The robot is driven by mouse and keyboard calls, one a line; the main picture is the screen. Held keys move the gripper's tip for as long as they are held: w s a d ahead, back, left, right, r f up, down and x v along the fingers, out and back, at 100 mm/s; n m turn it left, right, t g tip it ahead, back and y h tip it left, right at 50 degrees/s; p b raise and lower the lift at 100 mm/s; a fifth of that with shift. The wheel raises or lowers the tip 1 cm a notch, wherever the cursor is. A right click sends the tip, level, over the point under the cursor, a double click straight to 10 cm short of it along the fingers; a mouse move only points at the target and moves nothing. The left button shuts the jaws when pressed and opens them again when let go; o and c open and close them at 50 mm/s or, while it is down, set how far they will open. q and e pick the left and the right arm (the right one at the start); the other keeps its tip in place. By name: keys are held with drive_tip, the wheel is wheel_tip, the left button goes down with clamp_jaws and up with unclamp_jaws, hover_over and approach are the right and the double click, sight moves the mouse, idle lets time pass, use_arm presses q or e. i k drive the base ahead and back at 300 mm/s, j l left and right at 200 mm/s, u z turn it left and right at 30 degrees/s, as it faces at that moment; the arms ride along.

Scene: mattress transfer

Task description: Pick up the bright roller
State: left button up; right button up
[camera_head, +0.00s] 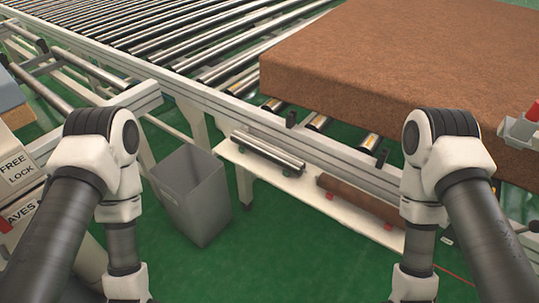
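A bright, shiny metal roller (268,153) lies lengthwise on a narrow white shelf (290,186) at the side of the conveyor, near the middle of the view. A dull brown roller (358,201) lies on the same shelf, further right and nearer to me; my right arm hides part of the area beside it. Both my arms hang down in front, the left one left of the grey bin and the right one at the shelf's right end. Their grippers are below the picture's lower edge. Neither arm is seen touching a roller.
A grey open bin (190,195) stands on the green floor left of the shelf. The roller conveyor (190,40) runs behind, carrying a large brown mattress-like block (400,60). A sign-bearing panel (18,172) is at the left. Green floor (270,260) is free in front.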

sight(294, 166)
drive_tip(key=z, duration=0.5)
drive_tip(key=i+j+z, duration=0.15)
drive_tip(key=j+z, duration=0.25)
drive_tip(key=i+j+z, duration=0.1)
drive_tip(key=j+z, duration=0.25)
drive_tip(key=j, duration=0.2)
drive_tip(key=j+z, duration=0.4)
drive_tip(key=i+j, duration=0.25)
drive_tip(key=j, duration=0.1)
